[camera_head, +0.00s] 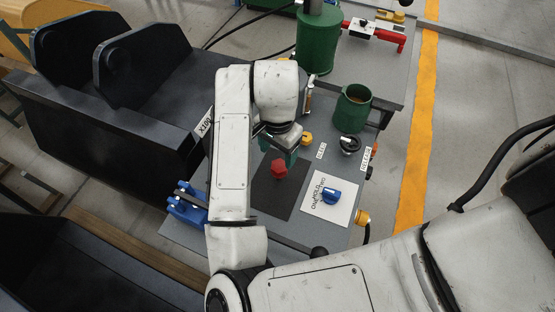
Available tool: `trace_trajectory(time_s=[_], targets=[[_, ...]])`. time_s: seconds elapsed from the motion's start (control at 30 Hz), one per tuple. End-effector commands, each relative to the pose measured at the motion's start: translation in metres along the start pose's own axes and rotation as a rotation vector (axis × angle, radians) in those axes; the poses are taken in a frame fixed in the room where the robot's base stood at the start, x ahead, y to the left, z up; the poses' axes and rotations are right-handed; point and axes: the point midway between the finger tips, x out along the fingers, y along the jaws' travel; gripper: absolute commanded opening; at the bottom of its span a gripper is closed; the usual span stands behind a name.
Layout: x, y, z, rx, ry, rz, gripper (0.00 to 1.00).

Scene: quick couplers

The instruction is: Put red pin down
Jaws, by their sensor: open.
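The red pin (279,168) shows as a small red, faceted head over the dark mat (274,198) on the grey table. My gripper (280,154) hangs just behind the red pin in the picture, with its greenish fingers partly hidden by my own wrist. The gripper is open. The lower part of the red pin is hard to make out, and I cannot tell whether a finger touches it.
A white card with a blue knob (331,196) lies right of the mat. A black knob (349,146), a yellow knob (306,138) and a green cup (352,108) stand behind. A blue clamp-like part (186,208) is at the left edge. Black bins (105,120) flank the table.

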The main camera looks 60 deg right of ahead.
Motion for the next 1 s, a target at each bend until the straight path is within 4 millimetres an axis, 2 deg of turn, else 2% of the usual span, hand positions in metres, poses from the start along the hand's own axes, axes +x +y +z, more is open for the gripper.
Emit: trace_trajectory(time_s=[0.03,0.2,0.43,0.57,0.7,0.8,0.9,1.0], targets=[[-0.011,-0.001,-0.001,0.004,0.000,-0.003,0.68],[-0.040,-0.001,0.000,0.002,-0.002,-0.004,0.68],[-0.055,-0.001,-0.005,-0.006,0.014,-0.007,0.68],[-0.063,-0.005,-0.033,-0.057,0.100,-0.044,0.68],[-0.077,-0.012,-0.075,-0.192,0.257,-0.096,0.68],[-0.083,-0.017,-0.097,-0.324,0.360,-0.114,0.68],[-0.083,-0.018,-0.110,-0.468,0.442,-0.111,0.68],[-0.076,-0.017,-0.114,-0.623,0.494,-0.097,0.68]])
